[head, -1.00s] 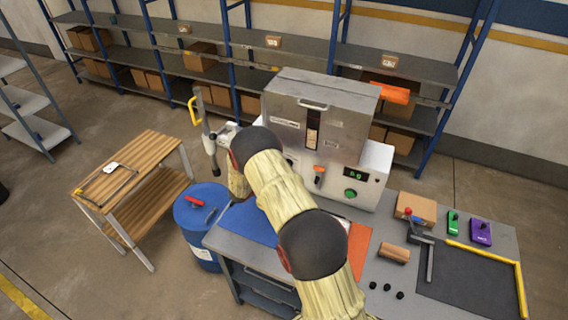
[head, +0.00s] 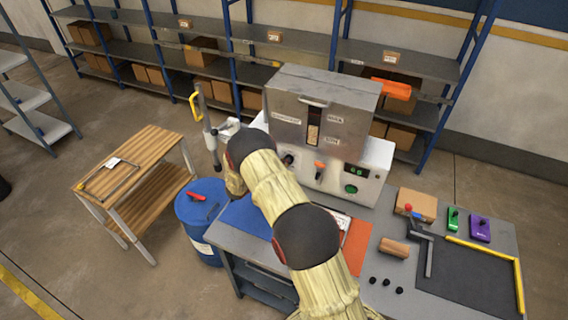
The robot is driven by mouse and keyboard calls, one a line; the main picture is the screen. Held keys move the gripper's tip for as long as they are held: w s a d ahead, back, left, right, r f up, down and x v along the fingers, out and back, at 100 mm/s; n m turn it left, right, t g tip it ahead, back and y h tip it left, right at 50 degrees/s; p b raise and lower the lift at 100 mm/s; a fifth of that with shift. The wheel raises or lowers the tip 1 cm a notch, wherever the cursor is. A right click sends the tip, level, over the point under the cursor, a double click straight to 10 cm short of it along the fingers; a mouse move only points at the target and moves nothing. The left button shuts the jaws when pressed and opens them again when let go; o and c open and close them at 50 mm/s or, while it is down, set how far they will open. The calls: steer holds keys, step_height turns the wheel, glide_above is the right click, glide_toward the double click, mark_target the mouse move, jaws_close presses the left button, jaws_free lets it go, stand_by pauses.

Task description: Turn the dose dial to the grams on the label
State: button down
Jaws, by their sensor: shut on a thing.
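The metal dosing machine (head: 345,118) stands at the back of the bench, with a narrow window (head: 313,125) in its front. Its lower white panel carries an orange lever (head: 319,169), a small green display (head: 354,171) and a green button (head: 351,189). The display digits are too small to read surely. My gripper (head: 287,160) shows only as a small dark part at the panel's left, shut on the dose dial there. My arm and the gripper hide the dial and its marks. A white sheet (head: 343,222) lies behind my arm, its print unreadable.
The grey bench (head: 385,253) bears a brown box (head: 416,204), a wooden block (head: 394,248), green (head: 453,219) and purple (head: 480,229) devices and several black knobs. A blue drum (head: 197,213) and a wooden table (head: 136,160) stand left. Shelves line the back.

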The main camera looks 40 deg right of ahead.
steer(key=c, duration=1.9)
jaws_free()
steer(key=v, duration=1.2)
steer(key=shift+w, duration=0.1)
